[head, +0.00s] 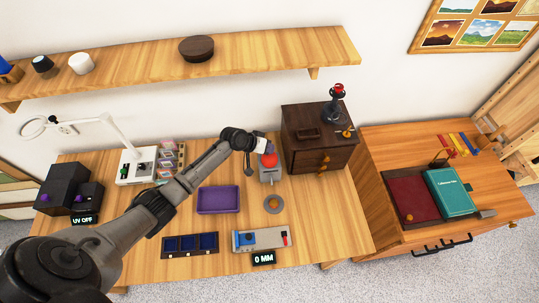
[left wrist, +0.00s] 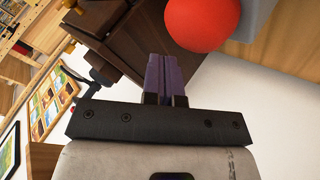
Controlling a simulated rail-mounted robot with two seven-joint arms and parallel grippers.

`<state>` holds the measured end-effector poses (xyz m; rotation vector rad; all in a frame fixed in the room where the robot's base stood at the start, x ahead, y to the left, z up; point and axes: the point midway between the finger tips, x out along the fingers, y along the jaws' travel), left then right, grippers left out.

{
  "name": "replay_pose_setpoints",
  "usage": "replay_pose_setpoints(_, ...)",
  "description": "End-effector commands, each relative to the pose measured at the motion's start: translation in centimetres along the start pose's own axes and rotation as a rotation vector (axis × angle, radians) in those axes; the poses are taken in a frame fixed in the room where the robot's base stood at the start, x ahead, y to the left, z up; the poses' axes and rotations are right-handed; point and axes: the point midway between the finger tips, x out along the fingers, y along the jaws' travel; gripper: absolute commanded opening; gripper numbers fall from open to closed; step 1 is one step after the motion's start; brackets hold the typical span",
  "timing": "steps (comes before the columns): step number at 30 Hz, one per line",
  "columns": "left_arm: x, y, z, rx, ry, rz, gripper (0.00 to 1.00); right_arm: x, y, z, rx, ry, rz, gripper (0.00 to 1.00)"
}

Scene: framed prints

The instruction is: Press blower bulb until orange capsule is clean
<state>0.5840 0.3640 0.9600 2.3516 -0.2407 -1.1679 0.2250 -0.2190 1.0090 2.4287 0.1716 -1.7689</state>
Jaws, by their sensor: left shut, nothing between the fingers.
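A round red bulb (head: 268,160), which looks like the blower bulb, sits on a grey base (head: 271,177) near the back of the wooden table. My left gripper (head: 265,148) is just behind and above the bulb in the head view. In the left wrist view its purple fingers (left wrist: 166,72) are together and empty. The red bulb (left wrist: 202,22) shows just beyond and to the right of the fingertips there; I cannot tell whether they touch. I cannot make out an orange capsule for sure. My right gripper is not in view.
A dark wooden cabinet (head: 319,137) stands close right of the bulb. A purple tray (head: 218,200), a blue compartment tray (head: 190,244) and a device reading 0 MM (head: 264,259) lie nearer the front. A shelf (head: 130,68) runs above.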

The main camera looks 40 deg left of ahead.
Motion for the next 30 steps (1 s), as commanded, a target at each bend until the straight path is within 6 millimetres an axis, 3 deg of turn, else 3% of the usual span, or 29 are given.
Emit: replay_pose_setpoints(30,0.8,-0.57,0.58,0.0,0.0,0.0,0.0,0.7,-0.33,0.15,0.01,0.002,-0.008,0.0)
